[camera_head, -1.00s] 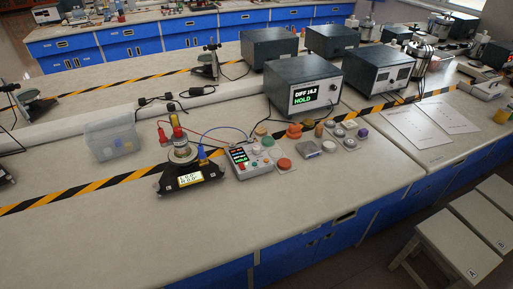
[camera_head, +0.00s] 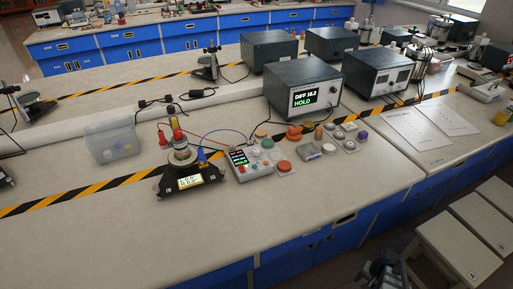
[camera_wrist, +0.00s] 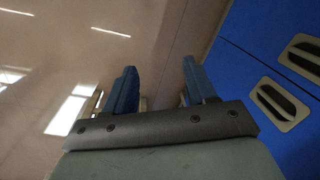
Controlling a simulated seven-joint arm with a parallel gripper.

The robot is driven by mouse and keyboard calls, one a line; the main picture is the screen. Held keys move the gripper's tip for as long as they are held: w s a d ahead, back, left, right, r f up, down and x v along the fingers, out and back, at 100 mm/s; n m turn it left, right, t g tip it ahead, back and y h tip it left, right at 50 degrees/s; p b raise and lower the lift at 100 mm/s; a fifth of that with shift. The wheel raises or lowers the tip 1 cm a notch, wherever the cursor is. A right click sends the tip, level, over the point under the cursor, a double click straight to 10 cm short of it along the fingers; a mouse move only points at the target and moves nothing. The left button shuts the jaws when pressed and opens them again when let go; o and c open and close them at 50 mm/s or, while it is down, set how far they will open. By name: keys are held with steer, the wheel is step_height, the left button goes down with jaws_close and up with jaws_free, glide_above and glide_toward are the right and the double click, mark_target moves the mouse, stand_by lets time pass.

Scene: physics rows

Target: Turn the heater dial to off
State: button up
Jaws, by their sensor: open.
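A small control box (camera_head: 249,166) with a lit screen and several buttons and knobs stands on the near bench, right of the black base with a coil and posts (camera_head: 190,180). I cannot tell which knob is the heater dial; a pale knob (camera_head: 256,153) sits on the box top. A dark box with a screen reading "DIFF 16.2 HOLD" (camera_head: 304,97) stands behind it. My gripper (camera_head: 384,268) is at the bottom edge of the head view, below the bench front and far from the control box. In the wrist view my gripper (camera_wrist: 158,90) is open and empty, with two blue fingers apart.
Loose coloured knobs and buttons (camera_head: 293,133) lie right of the control box. A clear bin (camera_head: 112,142) stands at left. Wires run between the posts and the boxes. Blue drawers (camera_head: 318,247) front the bench; stools (camera_head: 455,255) stand at right. The bench's near left is clear.

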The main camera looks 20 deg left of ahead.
steer(key=w+d+r+m+t+h, duration=0.1)
steer(key=w+d+r+t, duration=0.2)
steer(key=w+d+r, duration=0.45)
steer(key=w+d+r+m+t, duration=0.2)
steer(key=w+d+r, duration=0.3)
steer(key=w+r, duration=0.5)
steer(key=w+d+r+m+t+h, duration=0.1)
steer(key=w+d+r+t, duration=0.2)
steer(key=w+d+r, duration=0.55)
steer(key=w+d+r+m+t, duration=0.1)
steer(key=w+d+r, duration=0.1)
steer(key=w+r, duration=0.15)
steer(key=w+d+r+t+h, duration=0.1)
steer(key=w+r, duration=0.1)
steer(key=r, duration=0.3)
steer(key=w+d+r+m+t, duration=0.1)
steer(key=w+d+r, duration=0.1)
steer(key=r, duration=0.3)
steer(key=w+a+r, duration=0.4)
steer(key=r, duration=0.2)
steer(key=w+a+n+g+y, duration=0.2)
steer(key=w+a+n+y, duration=0.1)
steer(key=a, duration=1.6)
step_height(320, 180, up, 8)
steer(key=n+g+h, duration=0.1)
steer(key=n+g, duration=0.8)
glide_above(257, 149)
step_height(257, 149, down, 13)
steer(key=shift+s+f, duration=0.15)
steer(key=shift+f, duration=0.05)
